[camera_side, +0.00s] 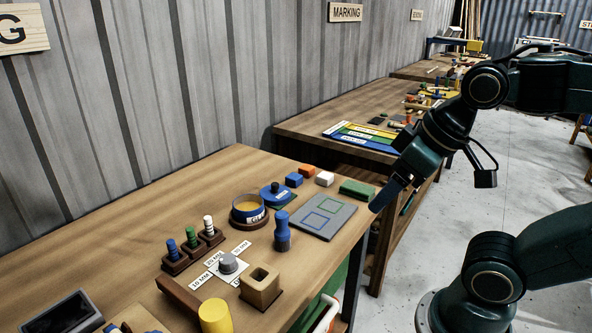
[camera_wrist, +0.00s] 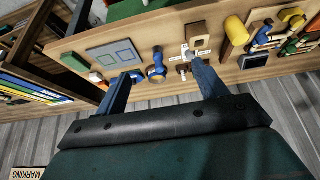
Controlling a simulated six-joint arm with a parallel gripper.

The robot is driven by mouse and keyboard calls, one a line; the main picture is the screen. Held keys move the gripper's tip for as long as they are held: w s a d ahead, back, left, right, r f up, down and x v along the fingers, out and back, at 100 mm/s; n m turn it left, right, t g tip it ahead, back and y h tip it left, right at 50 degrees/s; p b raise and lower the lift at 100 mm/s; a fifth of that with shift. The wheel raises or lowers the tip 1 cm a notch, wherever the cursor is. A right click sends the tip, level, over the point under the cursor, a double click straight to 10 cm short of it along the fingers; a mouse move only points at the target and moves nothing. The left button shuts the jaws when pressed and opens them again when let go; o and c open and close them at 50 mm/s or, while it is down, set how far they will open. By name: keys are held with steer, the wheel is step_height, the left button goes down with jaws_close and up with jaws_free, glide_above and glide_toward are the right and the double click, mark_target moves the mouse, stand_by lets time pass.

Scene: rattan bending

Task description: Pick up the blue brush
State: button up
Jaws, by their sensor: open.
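A blue upright piece with a darker base (camera_side: 282,231) stands on the wooden bench, right of the glue pot; it looks like the blue brush. It also shows in the wrist view as a small blue shape (camera_wrist: 157,54) seen between my fingers. The blue-banded glue pot (camera_side: 250,212) stands beside it, with a blue knobbed lid (camera_side: 275,197) behind. My gripper (camera_side: 380,202) is off the bench's right end in the side view, apart from the brush. In the wrist view my two fingers (camera_wrist: 161,68) are spread wide with nothing held.
A grey board with outlined squares (camera_side: 322,217) lies right of the brush. A wooden block with a square hole (camera_side: 260,287), a yellow cylinder (camera_side: 214,316) and a peg rack (camera_side: 192,252) stand nearby. Small coloured blocks (camera_side: 307,171) sit behind. The bench's back left is bare.

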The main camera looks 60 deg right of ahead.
steer(key=shift+c, duration=1.4)
steer(key=n+g+y, duration=0.1)
steer(key=n+g, duration=0.3)
steer(key=n, duration=0.5)
glide_above(283, 213)
steer(key=s+d, duration=0.1)
step_height(283, 213, down, 6)
steer(key=shift+s+d+r, duration=0.1)
steer(key=shift+d+r, duration=0.05)
steer(key=shift+r, duration=0.1)
steer(key=shift+w+a+f, duration=0.15)
steer(key=shift+f, duration=1.3)
steer(key=shift+w+a+f, duration=0.15)
steer(key=shift+f, duration=1.25)
steer(key=shift+w+a+f, duration=0.15)
steer(key=shift+f, duration=1.3)
